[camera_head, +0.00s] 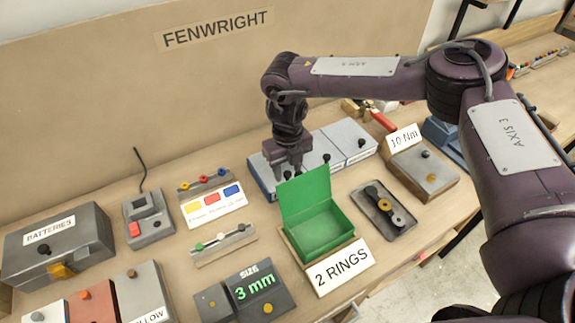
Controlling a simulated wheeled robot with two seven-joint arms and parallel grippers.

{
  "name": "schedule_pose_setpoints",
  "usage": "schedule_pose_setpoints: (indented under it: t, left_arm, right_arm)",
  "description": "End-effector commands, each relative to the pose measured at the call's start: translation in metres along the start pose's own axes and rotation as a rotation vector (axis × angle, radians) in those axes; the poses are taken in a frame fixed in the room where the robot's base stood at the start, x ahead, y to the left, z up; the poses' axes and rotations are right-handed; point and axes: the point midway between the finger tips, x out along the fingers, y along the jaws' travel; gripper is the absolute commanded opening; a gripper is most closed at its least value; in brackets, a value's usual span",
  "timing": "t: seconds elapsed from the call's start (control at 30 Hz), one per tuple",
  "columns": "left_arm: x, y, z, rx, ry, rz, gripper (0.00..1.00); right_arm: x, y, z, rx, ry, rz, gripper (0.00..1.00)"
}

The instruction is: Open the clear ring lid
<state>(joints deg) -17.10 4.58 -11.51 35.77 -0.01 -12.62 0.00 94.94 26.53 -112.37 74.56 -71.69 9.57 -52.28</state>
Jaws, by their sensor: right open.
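My right gripper (287,166) points down, open, over the left end of a row of lidded boxes (340,139) behind the green box. A black knob shows just by its fingertips; I cannot tell whether they touch it. The lids in this row look down, with black knobs (326,157) and small labels too small to read. I cannot tell which lid is the clear ring one, and the leftmost lid is partly hidden by my gripper. My left gripper is not in view.
A green box (318,228) with its lid raised stands in front, by a "2 RINGS" sign (343,267). A dark tray with rings (384,210) and a "10 Nm" box (425,170) are at right. A "BATTERIES" box (58,245) is at left.

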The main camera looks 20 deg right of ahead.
Motion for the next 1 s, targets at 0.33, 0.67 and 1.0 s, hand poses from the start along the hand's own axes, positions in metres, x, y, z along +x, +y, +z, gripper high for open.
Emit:
schedule_pose_setpoints:
  t: [0.33,0.67,1.0]
  left_arm:
    - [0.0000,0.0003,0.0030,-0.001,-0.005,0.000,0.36]
    - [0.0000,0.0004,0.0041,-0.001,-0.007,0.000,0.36]
    - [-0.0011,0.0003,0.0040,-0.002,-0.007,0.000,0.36]
  right_arm:
    - [0.0024,0.0001,0.0002,-0.001,-0.001,0.000,0.33]
    - [0.0021,0.0000,0.0003,0.000,-0.001,0.000,0.00]
    - [-0.0024,0.0000,0.0022,0.000,-0.003,0.000,0.00]
